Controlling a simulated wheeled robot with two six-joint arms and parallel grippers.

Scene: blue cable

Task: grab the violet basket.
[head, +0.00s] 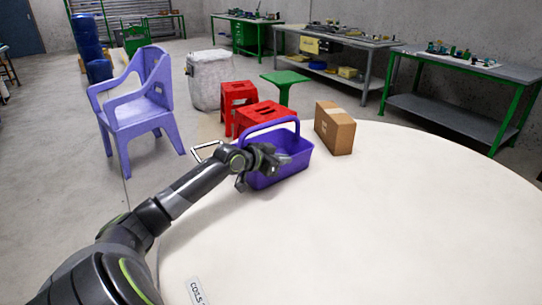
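The violet basket (292,160) stands upright on the round white table (360,220), near its far left edge. Its handle (268,124) is raised in an arch over the basket. My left gripper (262,170) is at the basket's near left side, overlapping its rim and wall in the picture. The fingers are small and dark, so I cannot tell whether they are apart or closed, or whether they touch the basket. My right gripper is not in view.
A brown cardboard box (336,128) stands on the table just right of the basket. Red stools (240,100) and a lilac chair (140,105) stand on the floor beyond the table. The table's middle and right are clear.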

